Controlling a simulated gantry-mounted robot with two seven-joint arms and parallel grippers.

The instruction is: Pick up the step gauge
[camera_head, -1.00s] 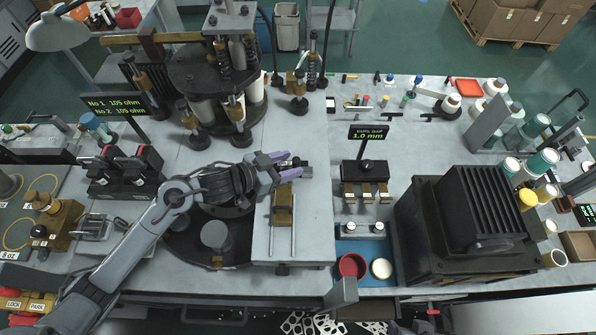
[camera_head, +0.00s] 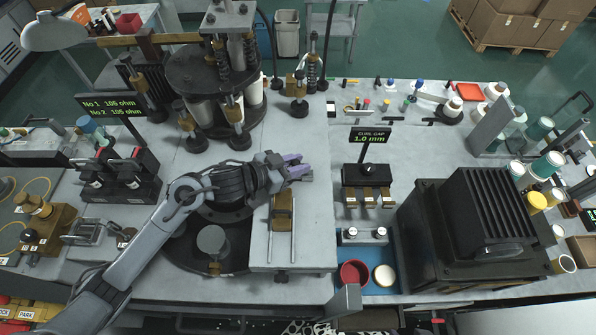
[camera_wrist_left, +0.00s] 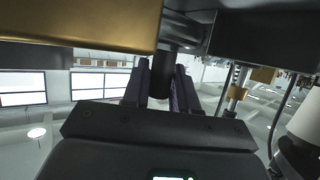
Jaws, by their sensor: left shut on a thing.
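My left gripper (camera_head: 297,166) is over the light grey plate of the central fixture, beside the brass slide block (camera_head: 282,203). Its purple-grey fingers have come together on a small dark grey piece (camera_head: 304,176), which looks like the step gauge. The fingers and hand hide most of it. I cannot tell there whether this is the held piece. My right gripper is not in view.
A turret machine (camera_head: 215,80) stands behind the left hand. The "CURL GAP 1.0 mm" sign (camera_head: 369,137) and a black ribbed heater box (camera_head: 485,215) are to the right. A blue tray (camera_head: 362,250) with a red cup (camera_head: 353,273) is at the front.

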